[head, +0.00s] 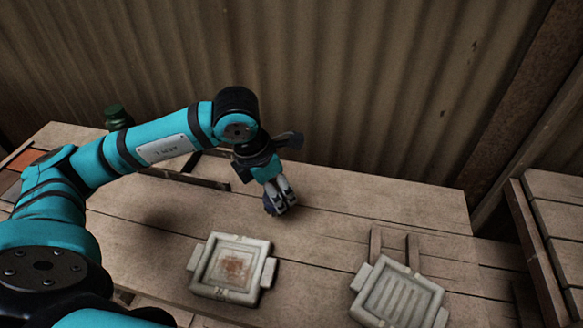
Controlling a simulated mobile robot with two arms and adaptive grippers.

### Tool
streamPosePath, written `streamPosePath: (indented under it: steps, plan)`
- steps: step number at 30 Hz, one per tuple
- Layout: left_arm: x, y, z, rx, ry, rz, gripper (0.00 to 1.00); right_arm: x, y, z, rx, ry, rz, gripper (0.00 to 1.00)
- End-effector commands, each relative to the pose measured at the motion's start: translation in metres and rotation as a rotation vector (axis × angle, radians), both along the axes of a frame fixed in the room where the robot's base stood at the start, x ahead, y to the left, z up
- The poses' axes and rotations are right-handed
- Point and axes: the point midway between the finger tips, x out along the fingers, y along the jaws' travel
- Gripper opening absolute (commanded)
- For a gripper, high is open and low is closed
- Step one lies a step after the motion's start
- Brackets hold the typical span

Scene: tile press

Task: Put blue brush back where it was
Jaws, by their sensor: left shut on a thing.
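My left gripper (281,199) reaches in from the left and points down over the back middle of the wooden table. It is shut on the blue brush (269,204), of which only a small dark blue part shows beside the fingers. The rest of the brush is hidden by the gripper. I cannot tell whether the brush touches the table top. My right gripper is not in view.
A pale square mould (249,242) with a reddish patch lies in front of the gripper. A ribbed pale mould (370,305) lies at right front. A dark green jar (117,117) stands at back left. A wooden rack (529,237) stands right. A corrugated wall (390,90) closes the back.

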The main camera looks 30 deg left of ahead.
Motion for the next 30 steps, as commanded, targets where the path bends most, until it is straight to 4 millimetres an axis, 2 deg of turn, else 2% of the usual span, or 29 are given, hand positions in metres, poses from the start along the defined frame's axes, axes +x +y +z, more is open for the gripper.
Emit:
streamPosePath:
  steps: [3,9,15,21,27,30]
  plan:
    - [0.032,0.008,0.001,-0.002,0.001,0.005,0.22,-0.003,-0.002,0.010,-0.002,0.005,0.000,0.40]
    - [0.084,0.021,-0.005,-0.002,0.002,0.001,0.22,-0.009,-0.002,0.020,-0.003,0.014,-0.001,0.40]
    - [0.122,0.030,-0.009,-0.001,0.001,-0.002,0.22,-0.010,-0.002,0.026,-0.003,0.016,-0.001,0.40]
    - [0.131,0.033,-0.015,0.000,0.002,-0.004,0.22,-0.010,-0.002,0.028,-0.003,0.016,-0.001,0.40]
    - [0.129,0.033,-0.041,0.000,0.006,-0.004,0.22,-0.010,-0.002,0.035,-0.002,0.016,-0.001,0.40]
    - [0.130,0.033,-0.047,0.001,0.001,-0.004,0.22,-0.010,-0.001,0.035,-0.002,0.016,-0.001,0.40]
